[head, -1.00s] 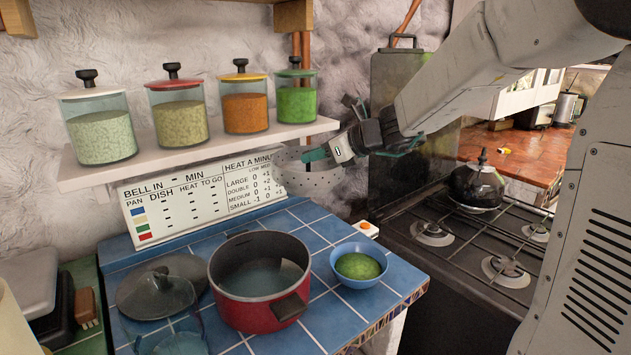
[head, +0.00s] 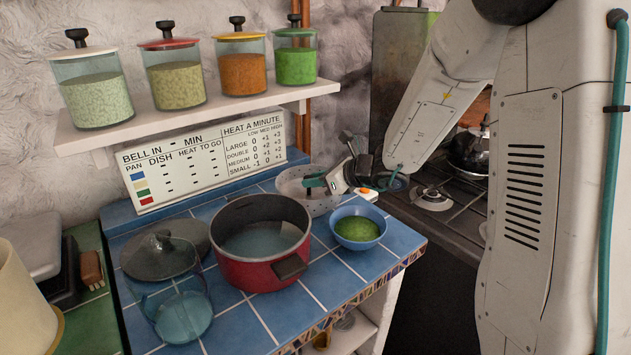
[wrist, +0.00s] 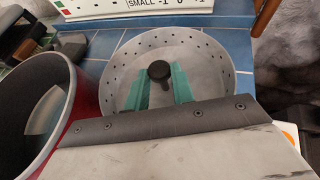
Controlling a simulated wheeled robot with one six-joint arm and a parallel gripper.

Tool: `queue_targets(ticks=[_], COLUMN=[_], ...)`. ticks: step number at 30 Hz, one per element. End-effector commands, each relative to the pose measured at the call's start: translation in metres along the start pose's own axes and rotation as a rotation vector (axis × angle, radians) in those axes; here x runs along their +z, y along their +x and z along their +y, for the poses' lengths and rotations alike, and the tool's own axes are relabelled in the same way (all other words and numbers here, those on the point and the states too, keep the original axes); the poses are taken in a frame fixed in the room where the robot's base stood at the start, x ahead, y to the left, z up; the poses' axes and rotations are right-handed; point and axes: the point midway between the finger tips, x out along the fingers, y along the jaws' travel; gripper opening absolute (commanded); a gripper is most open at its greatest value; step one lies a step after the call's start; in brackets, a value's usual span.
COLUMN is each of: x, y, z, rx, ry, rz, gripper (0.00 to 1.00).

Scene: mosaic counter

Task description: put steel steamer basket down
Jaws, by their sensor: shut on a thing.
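The steel steamer basket (head: 292,186) is a pale round bowl with small holes. In the wrist view the basket (wrist: 215,60) has a dark central knob (wrist: 159,72). My gripper (head: 314,183) is shut on this knob, and its teal fingers (wrist: 160,88) lie on either side of it. The basket looks level and on or just above the tiles; I cannot tell whether its underside touches.
The red pot (head: 262,272) with clear liquid stands close left of the basket. A blue bowl of green food (head: 358,243) is in front right. A dark lid (head: 165,258) and glass jug (head: 183,318) are left. The shelf (head: 190,118) with jars overhangs behind.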

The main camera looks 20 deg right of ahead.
Motion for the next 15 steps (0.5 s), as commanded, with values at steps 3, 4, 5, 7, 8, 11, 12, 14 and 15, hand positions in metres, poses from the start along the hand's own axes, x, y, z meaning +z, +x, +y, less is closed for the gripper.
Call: queue_targets(ticks=[3,4,5,7,8,11,12,14,15], x=[-0.0034,-0.0032,-0.003,-0.003,-0.003,-0.0047,-0.0058,-0.0061,-0.006], y=[0.0018,0.0018,0.0017,0.0016,0.0016,0.0024,0.003,0.003,0.003], z=[-0.0001,-0.0001,-0.0002,-0.0001,-0.0001,-0.0001,-0.0001,-0.0001,0.0], rx=[-0.001,-0.001,-0.001,-0.001,-0.001,-0.001,-0.001,-0.001,-0.001], ry=[-0.002,-0.002,-0.002,-0.002,-0.002,-0.001,0.0,-0.001,-0.001], rz=[-0.001,-0.001,-0.001,-0.001,-0.001,-0.001,-0.001,-0.001,0.0], gripper=[0.0,0.0,0.0,0.0,0.0,0.0,0.0,0.35,0.46])
